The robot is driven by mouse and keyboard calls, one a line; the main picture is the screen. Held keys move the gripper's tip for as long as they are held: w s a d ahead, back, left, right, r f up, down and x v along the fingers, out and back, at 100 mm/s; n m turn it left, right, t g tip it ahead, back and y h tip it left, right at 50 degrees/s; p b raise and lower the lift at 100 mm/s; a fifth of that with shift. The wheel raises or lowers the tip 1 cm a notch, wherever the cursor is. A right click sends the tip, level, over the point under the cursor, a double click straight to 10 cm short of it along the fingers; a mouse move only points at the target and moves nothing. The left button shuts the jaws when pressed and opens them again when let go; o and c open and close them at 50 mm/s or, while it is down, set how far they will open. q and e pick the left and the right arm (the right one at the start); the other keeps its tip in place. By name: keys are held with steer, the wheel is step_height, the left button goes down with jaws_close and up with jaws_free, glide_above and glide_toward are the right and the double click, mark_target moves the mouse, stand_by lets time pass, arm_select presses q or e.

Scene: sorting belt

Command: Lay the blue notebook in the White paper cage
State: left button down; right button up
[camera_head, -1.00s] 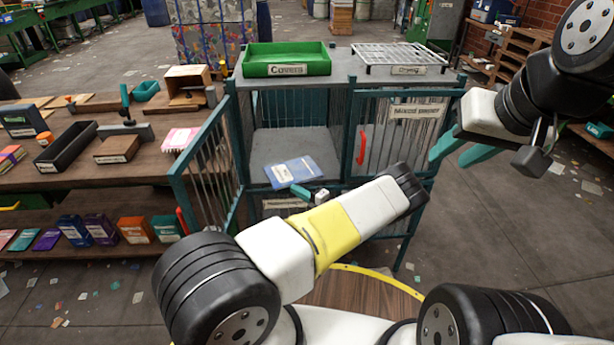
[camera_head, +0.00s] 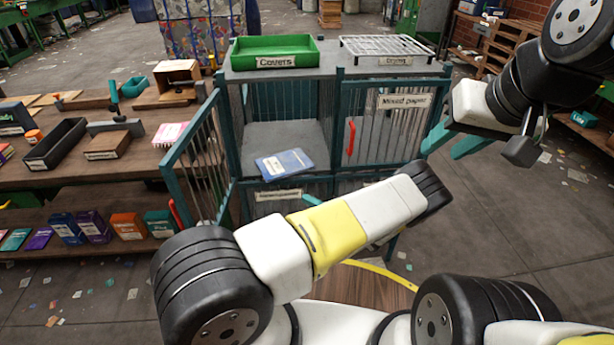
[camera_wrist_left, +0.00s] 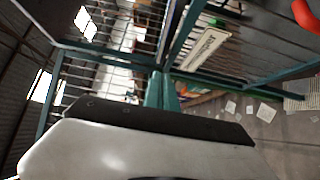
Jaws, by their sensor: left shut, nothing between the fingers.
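The blue notebook (camera_head: 285,164) with a pale label lies flat on the floor of the open upper-left cage compartment (camera_head: 285,134), close to its front edge. I cannot read a "White paper" sign on this cage; its barred door (camera_head: 195,165) stands open to the left. My left gripper (camera_head: 312,199) is mostly hidden behind its own arm in the head view. A teal tip shows below and in front of the notebook, apart from it. In the left wrist view its teal fingers (camera_wrist_left: 161,92) are together and empty. My right gripper (camera_head: 453,143) is open and empty at the right.
The closed "Mixed paper" door (camera_head: 385,120) is right of the open compartment. A green "Covers" tray (camera_head: 275,61) and a white drying rack (camera_head: 386,48) are on top. A wooden workbench (camera_head: 85,177) with boxes is at left.

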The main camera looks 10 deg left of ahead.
arm_select(q)
glide_toward(276, 179)
steer(key=s+a, duration=0.3)
steer(key=a, duration=0.3)
steer(key=shift+w+a+f, duration=0.1)
steer(key=shift+w+a, duration=0.25)
steer(key=shift+w, duration=0.35)
steer(key=shift+w+a+r, duration=0.1)
steer(key=shift+w+a, duration=0.25)
steer(key=shift+w, duration=0.3)
steer(key=shift+w+a+f, duration=0.1)
steer(key=shift+w+a, duration=0.2)
steer(key=shift+w, duration=0.4)
steer(key=w, duration=0.2)
steer(key=w+a, duration=0.1)
steer(key=shift+w, duration=0.4)
steer(key=shift+s, duration=0.1)
